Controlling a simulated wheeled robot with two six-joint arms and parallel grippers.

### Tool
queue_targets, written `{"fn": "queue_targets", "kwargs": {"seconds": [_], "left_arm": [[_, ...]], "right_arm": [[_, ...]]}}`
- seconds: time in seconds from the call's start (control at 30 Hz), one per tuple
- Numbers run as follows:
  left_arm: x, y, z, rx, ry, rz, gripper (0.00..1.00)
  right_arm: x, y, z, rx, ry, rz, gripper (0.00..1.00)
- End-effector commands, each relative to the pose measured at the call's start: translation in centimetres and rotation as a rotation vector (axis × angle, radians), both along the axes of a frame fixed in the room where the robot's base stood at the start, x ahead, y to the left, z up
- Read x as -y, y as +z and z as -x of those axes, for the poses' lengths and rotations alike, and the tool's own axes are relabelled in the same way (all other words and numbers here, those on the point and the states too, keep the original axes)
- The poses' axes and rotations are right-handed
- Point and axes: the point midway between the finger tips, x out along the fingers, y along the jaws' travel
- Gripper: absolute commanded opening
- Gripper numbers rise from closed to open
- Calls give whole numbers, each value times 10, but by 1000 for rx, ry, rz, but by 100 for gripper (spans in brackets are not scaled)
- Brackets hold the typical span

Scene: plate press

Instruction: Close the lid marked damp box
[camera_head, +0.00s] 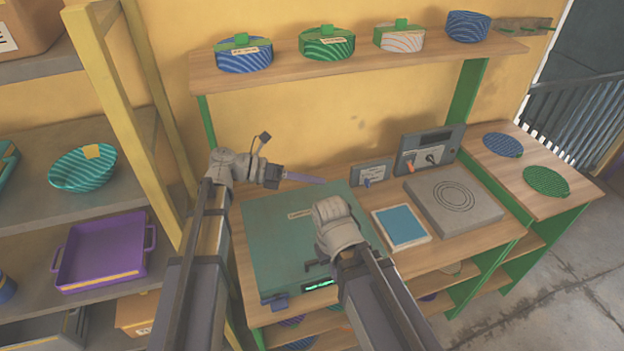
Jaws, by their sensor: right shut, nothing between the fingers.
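A wide, flat teal box (275,245) sits on the workbench, with a pale strip (298,214) on its top and a lit green display (318,284) at its front edge. I cannot read a damp box mark, nor tell whether its top is a fully closed lid. My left gripper (283,177) is above the box's back edge. A slim purple piece (306,178) extends right from it; I cannot tell if it is a finger or something held. My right gripper (318,263) is shut and low over the box's front right part, its fingertips mostly hidden by its wrist.
A blue-topped pad (402,226) and a grey plate with rings (455,201) lie right of the box. A control panel (430,150) stands behind. Patterned lidded pots (327,43) line the shelf above. A yellow shelf post (125,100) stands close to my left arm.

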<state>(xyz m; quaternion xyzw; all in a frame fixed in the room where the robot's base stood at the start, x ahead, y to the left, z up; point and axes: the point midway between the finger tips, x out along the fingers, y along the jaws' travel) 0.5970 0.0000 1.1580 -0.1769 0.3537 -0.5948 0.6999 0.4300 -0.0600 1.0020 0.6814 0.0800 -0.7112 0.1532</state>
Motion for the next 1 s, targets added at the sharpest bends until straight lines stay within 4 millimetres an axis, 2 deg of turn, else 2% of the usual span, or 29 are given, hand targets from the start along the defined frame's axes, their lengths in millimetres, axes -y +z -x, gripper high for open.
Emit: {"fn": "queue_targets", "kwargs": {"seconds": [0.03, 0.17, 0.47, 0.8, 1.0], "left_arm": [[0, 0, 0, 0, 0, 0, 30], [0, 0, 0, 0, 0, 0, 45], [-3, 2, 0, 0, 1, -1, 45], [-52, 18, 1, 0, 4, 0, 45], [-71, 22, 3, 0, 1, 0, 45]], "right_arm": [[0, 0, 0, 0, 0, 0, 0], [0, 0, 0, 0, 0, 0, 0], [0, 2, 0, 0, 0, 0, 0], [0, 18, 0, 0, 1, 0, 0], [0, 22, 0, 0, 1, 0, 0]]}}
